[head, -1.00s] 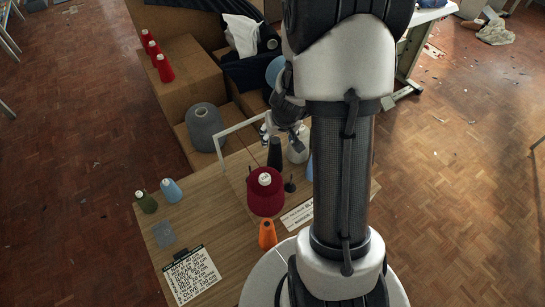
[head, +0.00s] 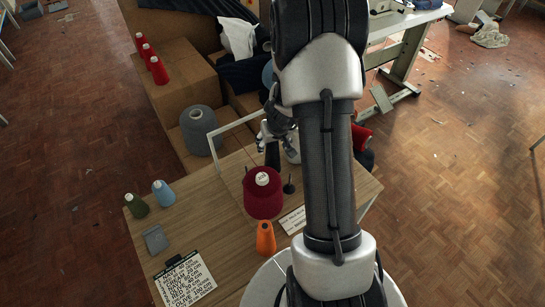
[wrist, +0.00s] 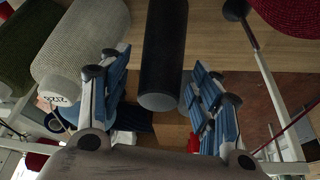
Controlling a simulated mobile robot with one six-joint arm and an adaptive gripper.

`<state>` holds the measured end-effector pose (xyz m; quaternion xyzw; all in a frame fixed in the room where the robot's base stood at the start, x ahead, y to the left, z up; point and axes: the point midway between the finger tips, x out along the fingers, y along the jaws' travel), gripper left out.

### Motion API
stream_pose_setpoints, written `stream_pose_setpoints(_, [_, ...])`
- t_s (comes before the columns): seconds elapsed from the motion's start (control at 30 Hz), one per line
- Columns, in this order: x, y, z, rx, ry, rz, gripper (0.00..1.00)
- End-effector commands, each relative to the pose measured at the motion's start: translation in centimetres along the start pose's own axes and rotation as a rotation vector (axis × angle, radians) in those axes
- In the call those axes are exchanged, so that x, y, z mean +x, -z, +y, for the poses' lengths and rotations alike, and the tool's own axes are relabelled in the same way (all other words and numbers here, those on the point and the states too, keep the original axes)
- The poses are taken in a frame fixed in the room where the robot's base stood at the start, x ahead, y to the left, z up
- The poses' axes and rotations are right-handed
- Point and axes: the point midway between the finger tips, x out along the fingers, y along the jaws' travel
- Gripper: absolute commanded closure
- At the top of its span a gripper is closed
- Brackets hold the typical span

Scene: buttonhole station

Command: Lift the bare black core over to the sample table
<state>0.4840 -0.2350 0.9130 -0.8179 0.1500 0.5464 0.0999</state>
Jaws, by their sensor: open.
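The bare black core (head: 272,155) stands upright on the wooden table, behind the big dark red cone (head: 263,196). In the head view my gripper (head: 270,136) is just above and around the core's top, partly hidden by my own arm. In the wrist view the core (wrist: 163,50) reaches between the two blue-padded fingers of my open gripper (wrist: 160,88). Gaps show on both sides of its end, and I see no clear contact.
A thin white frame (head: 212,140) rises beside the core. A pale cone (wrist: 80,45) stands close by one finger.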

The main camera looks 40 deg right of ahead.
Motion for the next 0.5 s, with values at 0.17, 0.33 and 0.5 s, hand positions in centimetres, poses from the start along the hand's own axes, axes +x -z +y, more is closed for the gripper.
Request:
stream_pose_setpoints(0.17, [-0.09,0.02,-0.01,0.000,0.000,0.000,0.47])
stream_pose_setpoints(0.33, [-0.09,0.01,-0.01,0.000,0.000,0.000,0.58])
stream_pose_setpoints(0.5, [-0.09,0.00,-0.01,0.000,0.000,0.000,0.69])
